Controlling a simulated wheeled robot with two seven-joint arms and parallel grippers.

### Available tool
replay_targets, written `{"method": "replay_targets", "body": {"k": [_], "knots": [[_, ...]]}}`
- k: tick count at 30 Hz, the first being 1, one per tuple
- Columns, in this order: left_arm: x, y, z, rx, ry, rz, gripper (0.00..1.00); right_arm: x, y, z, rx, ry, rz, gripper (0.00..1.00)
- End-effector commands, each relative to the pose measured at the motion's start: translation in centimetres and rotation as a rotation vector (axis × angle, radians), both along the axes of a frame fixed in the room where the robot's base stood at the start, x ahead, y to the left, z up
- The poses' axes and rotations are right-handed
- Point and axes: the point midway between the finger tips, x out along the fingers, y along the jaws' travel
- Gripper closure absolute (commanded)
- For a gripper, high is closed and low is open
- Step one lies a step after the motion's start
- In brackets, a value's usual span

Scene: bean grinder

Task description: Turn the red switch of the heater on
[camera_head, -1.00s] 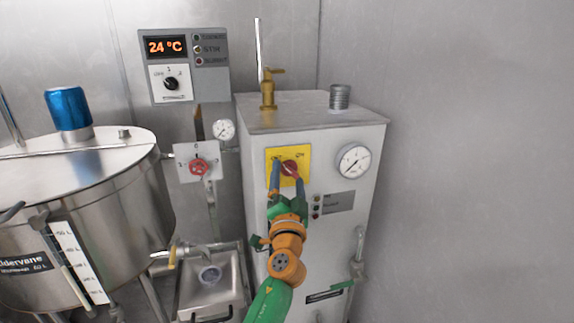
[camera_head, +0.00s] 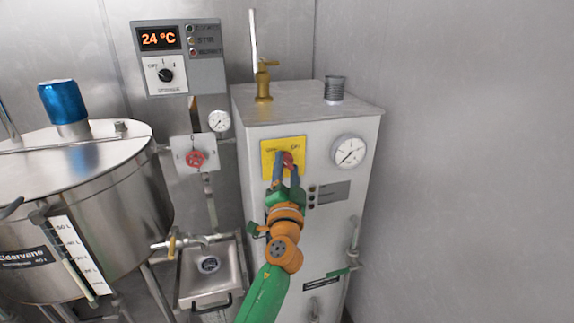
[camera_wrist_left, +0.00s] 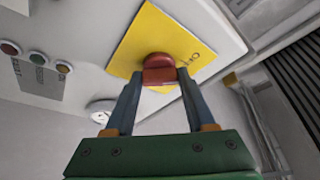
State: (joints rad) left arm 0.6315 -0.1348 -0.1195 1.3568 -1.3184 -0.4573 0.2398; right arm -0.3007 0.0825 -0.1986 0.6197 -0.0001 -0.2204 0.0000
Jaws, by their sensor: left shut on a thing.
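The heater (camera_head: 260,210) is a tall pale metal cabinet in the middle of the head view. A yellow plate (camera_head: 269,147) on its upper front carries the red switch (camera_head: 289,158). The switch also shows in the left wrist view (camera_wrist_left: 159,70), between two blue-grey fingers. My left gripper (camera_head: 285,163) reaches up to the plate from below and is shut on the red switch. The fingers hide part of the switch and some of the plate's lettering in the head view. My right gripper is not in view.
A pressure gauge (camera_head: 349,151) sits right of the yellow plate, and small indicator lights (camera_head: 311,197) are below it. A steel kettle (camera_head: 80,215) stands at the left. A red valve knob (camera_head: 196,159) and a temperature display (camera_head: 159,38) are between. A plain wall closes the right.

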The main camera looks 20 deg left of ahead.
Motion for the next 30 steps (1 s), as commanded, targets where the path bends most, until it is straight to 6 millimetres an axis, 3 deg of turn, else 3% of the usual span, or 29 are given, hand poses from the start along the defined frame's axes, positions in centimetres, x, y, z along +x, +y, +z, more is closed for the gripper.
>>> {"method": "replay_targets", "body": {"k": [30], "knots": [[-0.1, 0.2, 1.0, 0.75, 0.514, -0.001, 1.0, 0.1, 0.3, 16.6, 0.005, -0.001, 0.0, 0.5]]}}
